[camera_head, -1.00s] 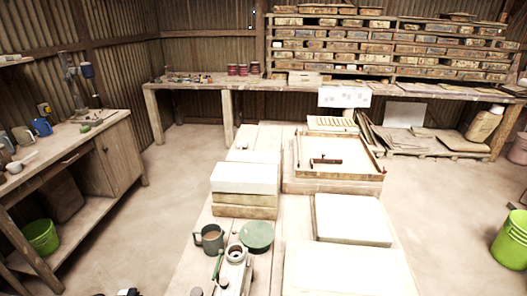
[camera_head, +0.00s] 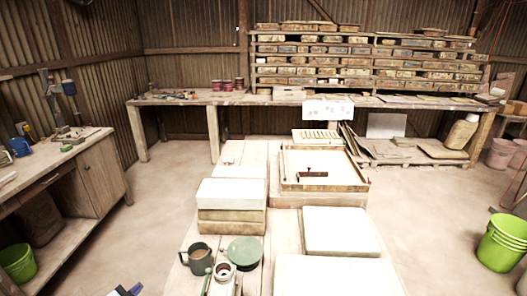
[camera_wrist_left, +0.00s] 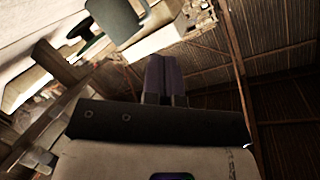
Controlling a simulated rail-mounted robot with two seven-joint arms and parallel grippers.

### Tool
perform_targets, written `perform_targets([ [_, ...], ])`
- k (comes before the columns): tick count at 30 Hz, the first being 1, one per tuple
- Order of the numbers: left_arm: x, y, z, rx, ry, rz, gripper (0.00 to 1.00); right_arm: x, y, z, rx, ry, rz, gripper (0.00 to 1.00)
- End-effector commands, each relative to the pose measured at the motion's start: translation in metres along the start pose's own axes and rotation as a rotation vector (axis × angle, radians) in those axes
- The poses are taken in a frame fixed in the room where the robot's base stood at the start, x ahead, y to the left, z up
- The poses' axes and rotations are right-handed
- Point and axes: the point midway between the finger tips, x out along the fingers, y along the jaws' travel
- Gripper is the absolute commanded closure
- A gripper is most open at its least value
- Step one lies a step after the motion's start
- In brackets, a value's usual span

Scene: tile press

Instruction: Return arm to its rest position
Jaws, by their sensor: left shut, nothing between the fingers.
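My left gripper (camera_head: 126,291) shows only as a small dark and bluish tip at the bottom edge of the head view, over the floor left of the long work table (camera_head: 180,279). In the left wrist view its two fingers (camera_wrist_left: 166,75) are together, with nothing between them. My right gripper is in neither view.
On the work table stand a dark mug (camera_head: 199,258), a green disc (camera_head: 244,251), a white-topped block stack (camera_head: 232,193), a wooden frame (camera_head: 323,187) and white slabs (camera_head: 340,231). A side bench (camera_head: 45,184) stands left. Floor (camera_head: 160,205) between them is clear.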

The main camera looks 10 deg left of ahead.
Motion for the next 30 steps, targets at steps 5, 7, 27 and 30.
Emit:
perform_targets([
  [5, -0.004, -0.008, -0.026, 0.047, -0.216, -0.108, 1.0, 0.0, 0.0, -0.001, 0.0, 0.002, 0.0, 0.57],
  [7, -0.011, -0.004, -0.038, 0.047, -0.301, -0.126, 1.0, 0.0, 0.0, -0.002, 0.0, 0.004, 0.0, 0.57],
  [27, -0.234, 0.193, -0.154, -0.421, -0.66, 0.259, 1.0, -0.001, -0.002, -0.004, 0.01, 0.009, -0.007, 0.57],
  [30, -0.258, 0.214, -0.151, -0.491, -0.693, 0.294, 1.0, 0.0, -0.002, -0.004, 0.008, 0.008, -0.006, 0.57],
])
